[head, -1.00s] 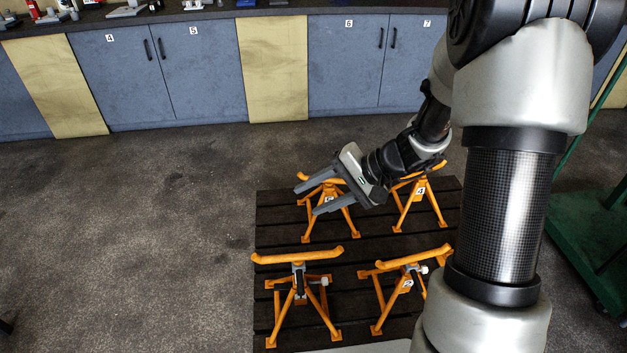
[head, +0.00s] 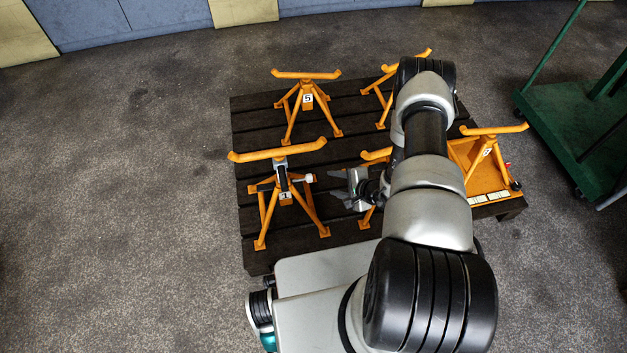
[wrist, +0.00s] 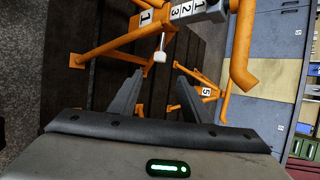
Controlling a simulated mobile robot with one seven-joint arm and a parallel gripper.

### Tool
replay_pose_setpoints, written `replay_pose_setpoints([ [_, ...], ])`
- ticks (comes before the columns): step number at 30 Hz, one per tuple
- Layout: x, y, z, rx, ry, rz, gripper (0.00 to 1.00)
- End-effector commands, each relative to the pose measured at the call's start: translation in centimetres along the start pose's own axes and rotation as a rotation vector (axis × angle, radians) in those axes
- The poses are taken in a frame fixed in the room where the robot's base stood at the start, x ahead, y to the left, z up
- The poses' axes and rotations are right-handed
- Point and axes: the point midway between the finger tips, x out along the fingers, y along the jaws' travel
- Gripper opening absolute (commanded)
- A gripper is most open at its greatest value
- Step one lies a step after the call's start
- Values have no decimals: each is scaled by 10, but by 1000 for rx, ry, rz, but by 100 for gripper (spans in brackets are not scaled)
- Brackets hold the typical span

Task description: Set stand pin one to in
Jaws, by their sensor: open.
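Stand one (head: 262,201) is an orange stand with a curved top bar and a "1" label, at the front left of the dark slatted platform. Its pin has a pale knob (head: 309,178) on its right side. In the wrist view the knob (wrist: 160,57) sticks out from the stand on a short thin rod, below a white post marked with numbers (wrist: 188,10). My gripper (head: 332,184) is open and empty, just right of the knob. In the wrist view the knob lies just beyond and between the fingertips (wrist: 158,72), apparently not touched.
Stand five (head: 307,99) is behind stand one, and more orange stands are to the right, partly hidden by my arm. The dark platform (head: 245,225) carries them. A green trolley (head: 570,125) is at the right. Open floor lies to the left.

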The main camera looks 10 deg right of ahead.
Motion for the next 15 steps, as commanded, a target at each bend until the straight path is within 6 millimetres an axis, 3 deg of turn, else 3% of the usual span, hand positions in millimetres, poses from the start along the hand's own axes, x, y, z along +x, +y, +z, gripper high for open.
replay_pose_setpoints([
  [3,29,3,0,-2,-3,0,43],
  [15,114,3,1,-1,-3,1,43],
])
